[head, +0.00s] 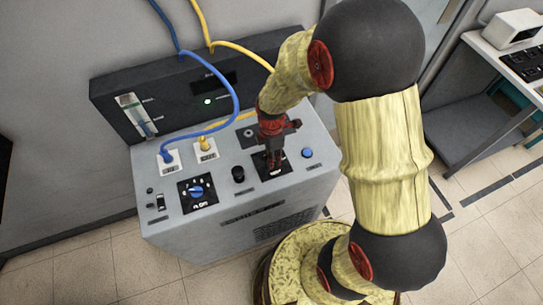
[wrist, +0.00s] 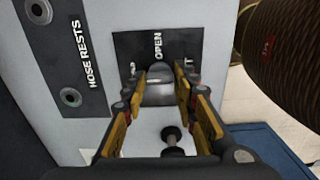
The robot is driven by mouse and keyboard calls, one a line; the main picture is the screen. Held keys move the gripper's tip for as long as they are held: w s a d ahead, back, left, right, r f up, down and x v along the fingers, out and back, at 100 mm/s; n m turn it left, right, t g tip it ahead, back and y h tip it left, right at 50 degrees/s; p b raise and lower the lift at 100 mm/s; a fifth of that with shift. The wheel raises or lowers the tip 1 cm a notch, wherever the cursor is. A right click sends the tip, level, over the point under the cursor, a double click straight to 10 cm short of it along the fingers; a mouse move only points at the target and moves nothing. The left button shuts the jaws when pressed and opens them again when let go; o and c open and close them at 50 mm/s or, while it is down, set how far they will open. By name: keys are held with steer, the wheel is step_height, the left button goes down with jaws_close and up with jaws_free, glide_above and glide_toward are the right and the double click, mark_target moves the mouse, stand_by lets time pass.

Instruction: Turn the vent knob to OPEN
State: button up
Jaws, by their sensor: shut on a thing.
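The vent knob (wrist: 160,88) is a grey, rounded knob on a black label plate (wrist: 128,44) on the light grey machine top. The word OPEN stands on the plate just above the knob in the wrist view; labels either side are partly covered. My gripper (wrist: 161,76) has its yellow-padded fingers on both sides of the knob, shut on it. In the head view my gripper (head: 275,162) points down at the plate and hides the knob. The knob's pointer direction cannot be told.
A black knob (head: 238,174), a blue selector dial (head: 196,192) and a blue button (head: 307,152) stand nearby. Blue (head: 238,100) and yellow (head: 246,50) hoses run above the machine top. The hose rests plate (wrist: 68,62) lies beside the vent plate.

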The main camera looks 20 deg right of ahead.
steer(key=shift+m, duration=0.3)
steer(key=m+p, duration=0.2)
steer(key=m, duration=0.1)
steer(key=shift+r+m, duration=0.1)
steer(key=shift+m, duration=0.2)
steer(key=m+p, duration=0.1)
steer(key=m, duration=0.3)
steer(key=shift+m, duration=0.3)
steer(key=m+p, duration=0.1)
steer(key=m, duration=0.3)
steer(key=shift+m+p, duration=0.75)
steer(key=shift+m, duration=1.75)
steer(key=o, duration=1.1)
steer(key=shift+c, duration=0.2)
steer(key=shift+o, duration=0.5)
